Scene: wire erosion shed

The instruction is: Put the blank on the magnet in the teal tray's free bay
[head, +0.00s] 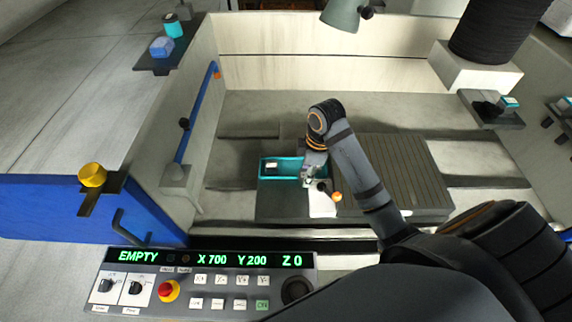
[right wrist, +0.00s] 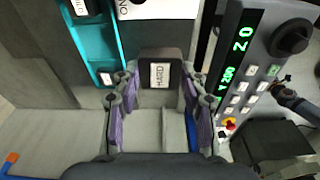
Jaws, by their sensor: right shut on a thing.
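The teal tray (head: 262,177) lies in the machine basin in the head view, just left of my right gripper (head: 311,175). A small dark piece with a pale label (head: 271,165) sits in its left part. In the right wrist view the tray (right wrist: 97,45) is at upper left, with labelled pieces in it. My right gripper (right wrist: 161,88) is shut on a dark block, the blank (right wrist: 160,55), which has a white label on its end. I cannot tell whether the blank still touches the surface below. The magnet is not clearly told apart. My left gripper is out of view.
A white plate (head: 321,206) and an orange knob (head: 337,197) are beside the gripper. A ribbed grey block (head: 405,165) stands to the right. The control panel (head: 205,285) reads EMPTY, X700 Y200 Z0. The basin's front edge runs between panel and tray.

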